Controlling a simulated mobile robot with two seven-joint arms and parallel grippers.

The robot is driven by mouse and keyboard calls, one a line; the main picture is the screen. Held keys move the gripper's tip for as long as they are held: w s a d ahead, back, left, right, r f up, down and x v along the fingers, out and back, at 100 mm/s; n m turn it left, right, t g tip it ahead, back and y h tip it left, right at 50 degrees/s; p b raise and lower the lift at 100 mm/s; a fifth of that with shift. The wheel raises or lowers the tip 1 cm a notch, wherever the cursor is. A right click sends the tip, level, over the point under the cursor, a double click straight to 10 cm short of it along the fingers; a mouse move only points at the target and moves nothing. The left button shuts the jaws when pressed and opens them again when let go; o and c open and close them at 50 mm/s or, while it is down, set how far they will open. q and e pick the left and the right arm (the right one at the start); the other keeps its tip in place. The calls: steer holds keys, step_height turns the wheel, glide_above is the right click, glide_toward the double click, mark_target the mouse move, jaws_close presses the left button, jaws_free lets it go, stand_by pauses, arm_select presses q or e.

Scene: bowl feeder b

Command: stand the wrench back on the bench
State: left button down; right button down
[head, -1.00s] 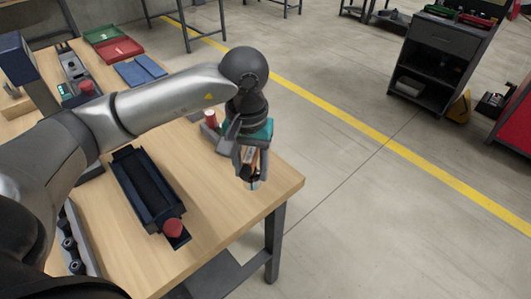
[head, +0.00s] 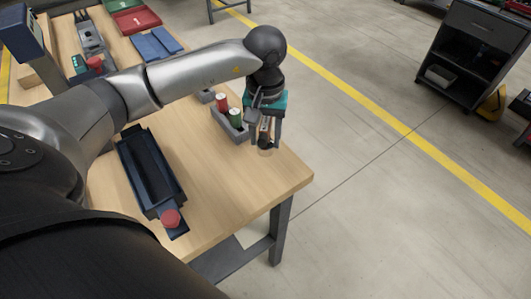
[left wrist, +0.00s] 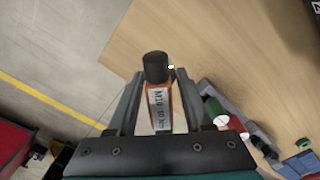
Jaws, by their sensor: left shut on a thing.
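The wrench (left wrist: 157,98) has an orange body, a white label reading M10 60 Nm and a black end. My left gripper (left wrist: 152,105) is shut on it, with a finger on either side of the body. In the head view my left gripper (head: 265,130) points down over the right edge area of the wooden bench (head: 235,185). The wrench's dark end (head: 265,142) shows low between the fingers. I cannot tell whether it touches the bench top. My right gripper is not in view.
A grey holder (head: 226,125) with a red and a green cylinder stands just left of the gripper. A long dark tray (head: 150,170) with a red knob (head: 170,218) lies nearer. Bare bench lies between the tray and the front right corner.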

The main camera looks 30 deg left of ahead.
mark_target(266, 123)
arm_select(q)
steer(key=shift+f, duration=3.1)
steer(key=shift+f+b, duration=0.2)
steer(key=shift+b, duration=0.2)
steer(key=shift+c, duration=1.5)
jaws_free()
steer(key=shift+r, duration=0.1)
steer(key=shift+r, duration=0.1)
step_height(266, 123, up, 12)
steer(key=shift+p, duration=0.4)
